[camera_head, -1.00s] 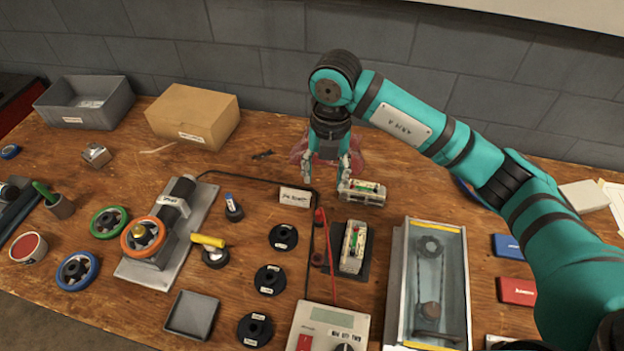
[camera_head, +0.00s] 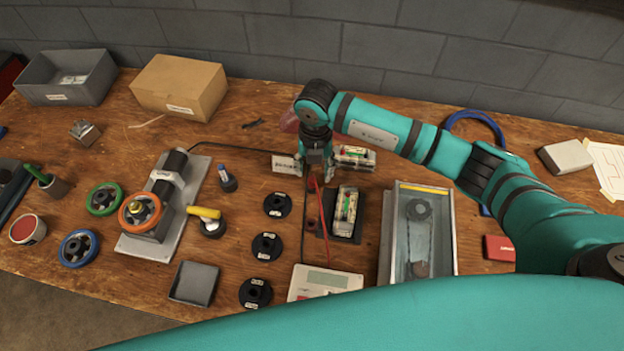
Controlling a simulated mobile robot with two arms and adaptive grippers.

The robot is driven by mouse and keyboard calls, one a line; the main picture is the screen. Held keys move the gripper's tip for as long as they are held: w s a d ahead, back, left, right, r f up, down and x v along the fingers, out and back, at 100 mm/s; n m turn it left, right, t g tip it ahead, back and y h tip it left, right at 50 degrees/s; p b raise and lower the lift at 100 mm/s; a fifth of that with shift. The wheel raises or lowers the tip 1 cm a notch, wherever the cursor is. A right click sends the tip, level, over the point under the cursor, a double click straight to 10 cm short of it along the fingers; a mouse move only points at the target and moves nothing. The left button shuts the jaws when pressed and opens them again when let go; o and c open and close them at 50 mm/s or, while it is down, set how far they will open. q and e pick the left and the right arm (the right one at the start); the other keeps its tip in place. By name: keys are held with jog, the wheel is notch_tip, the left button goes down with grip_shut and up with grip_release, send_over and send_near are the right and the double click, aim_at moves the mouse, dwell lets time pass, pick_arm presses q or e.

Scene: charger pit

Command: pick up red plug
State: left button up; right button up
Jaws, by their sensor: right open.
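The red plug (camera_head: 313,183) is a small red piece at the top of a thin red lead, left of the battery pack (camera_head: 346,212) on its dark pad. My right gripper (camera_head: 314,174) points down over it from above, open, with its fingers on either side of the plug. The fingers partly hide the plug, and I cannot tell whether they touch it. The red lead runs down toward the charger (camera_head: 326,281), a pale box with a display. My left gripper is out of view.
A second battery pack (camera_head: 355,156) lies just right of the gripper. A white label block (camera_head: 286,164) stands just left of it. Black round holders (camera_head: 277,204) line the left, and a clear-topped case (camera_head: 422,236) stands right. My own teal arm part covers the bottom right.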

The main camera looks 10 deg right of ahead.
aim_at(312, 178)
jog(key=f, duration=0.2)
jog(key=f+p, duration=0.1)
jog(key=shift+s+a+f, duration=0.1)
jog(key=shift+a+f, duration=0.15)
jog(key=shift+f, duration=0.6)
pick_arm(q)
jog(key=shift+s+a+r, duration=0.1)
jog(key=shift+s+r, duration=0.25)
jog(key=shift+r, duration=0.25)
pick_arm(e)
grip_shut()
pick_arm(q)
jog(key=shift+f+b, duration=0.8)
pick_arm(e)
jog(key=shift+r, duration=5.05)
